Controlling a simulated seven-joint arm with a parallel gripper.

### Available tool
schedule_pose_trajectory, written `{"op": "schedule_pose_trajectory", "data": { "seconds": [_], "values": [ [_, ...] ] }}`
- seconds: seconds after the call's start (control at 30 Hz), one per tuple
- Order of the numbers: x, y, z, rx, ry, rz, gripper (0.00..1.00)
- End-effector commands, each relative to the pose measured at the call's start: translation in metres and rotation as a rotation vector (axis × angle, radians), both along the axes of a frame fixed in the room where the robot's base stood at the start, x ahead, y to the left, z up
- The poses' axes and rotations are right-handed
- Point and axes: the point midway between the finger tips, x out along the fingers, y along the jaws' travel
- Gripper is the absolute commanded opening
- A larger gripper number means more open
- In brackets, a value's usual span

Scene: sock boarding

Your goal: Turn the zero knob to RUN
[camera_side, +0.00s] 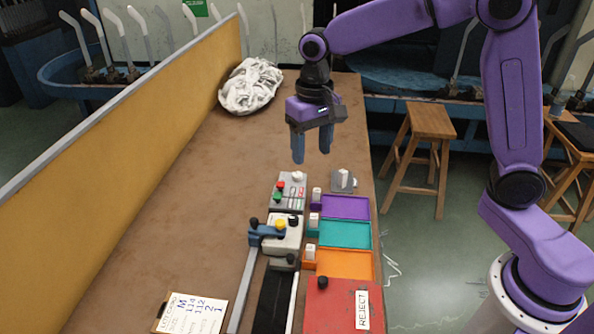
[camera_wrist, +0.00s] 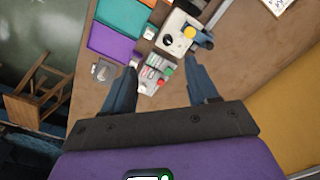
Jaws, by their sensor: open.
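No knob label is readable, so I cannot tell which is the zero knob. A grey control panel (camera_side: 287,204) has a white round knob (camera_side: 298,176) and red and green buttons; the panel also shows in the wrist view (camera_wrist: 150,86). A pale measuring block (camera_side: 283,240) just nearer the side camera bears a black knob (camera_side: 293,219) and a yellow knob (camera_side: 280,223). The black knob also shows in the wrist view (camera_wrist: 168,40). My gripper (camera_side: 311,153) is open and empty, pointing down above the table beyond the panel; its fingers (camera_wrist: 163,75) frame the panel in the wrist view.
Purple (camera_side: 346,207), teal (camera_side: 345,234) and orange (camera_side: 345,265) trays line the right edge, with a red reject box (camera_side: 332,310) nearer. A grey block (camera_side: 343,181) stands beyond. White cloth (camera_side: 250,86) lies at the back. A yellow partition (camera_side: 150,120) bounds the left.

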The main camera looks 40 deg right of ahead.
Motion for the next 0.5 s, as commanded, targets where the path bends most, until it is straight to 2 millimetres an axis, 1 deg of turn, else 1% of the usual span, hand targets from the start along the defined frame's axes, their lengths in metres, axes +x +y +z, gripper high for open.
{"op": "schedule_pose_trajectory", "data": {
  "seconds": [0.03, 0.2, 0.37, 0.5],
  "values": [
    [0.018, -0.002, -0.003, -0.002, 0.004, -0.07, 0.59],
    [0.074, -0.015, -0.012, -0.001, 0.007, -0.309, 0.59],
    [0.12, -0.037, -0.024, -0.001, 0.01, -0.535, 0.59],
    [0.155, -0.063, -0.037, -0.002, 0.011, -0.73, 0.59]
  ]
}}
